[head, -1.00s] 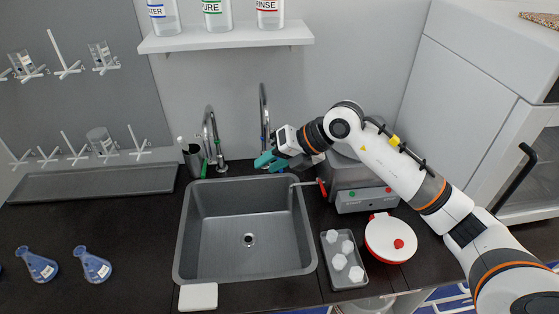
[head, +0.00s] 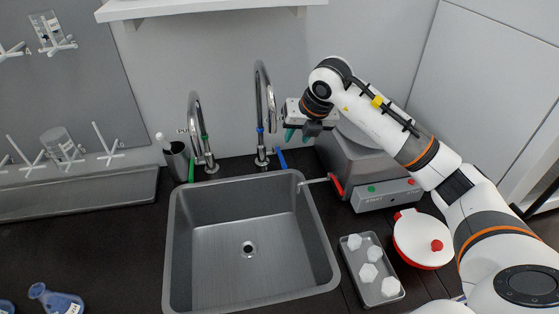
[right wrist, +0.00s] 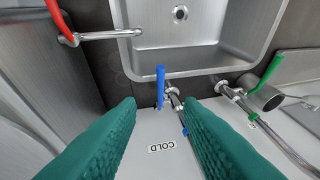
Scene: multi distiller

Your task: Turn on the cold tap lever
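The cold tap (head: 259,100) is a tall chrome gooseneck behind the sink, with a blue lever (head: 281,158) at its base. The blue lever also shows in the right wrist view (right wrist: 160,82), beside a label reading COLD. My right gripper (head: 298,134) is right of the tap and above the lever. In the right wrist view, its teal fingers (right wrist: 158,104) are apart, with nothing held. There the lever appears in the gap between them, apparently not touched. My left gripper is not in view.
A second chrome tap (head: 197,125) with a green lever (head: 191,170) stands left, near a grey cup (head: 177,160). A red-handled outlet (head: 337,185) juts from the grey machine (head: 368,165) toward the sink (head: 178,250). A wall shelf (head: 200,8) is above.

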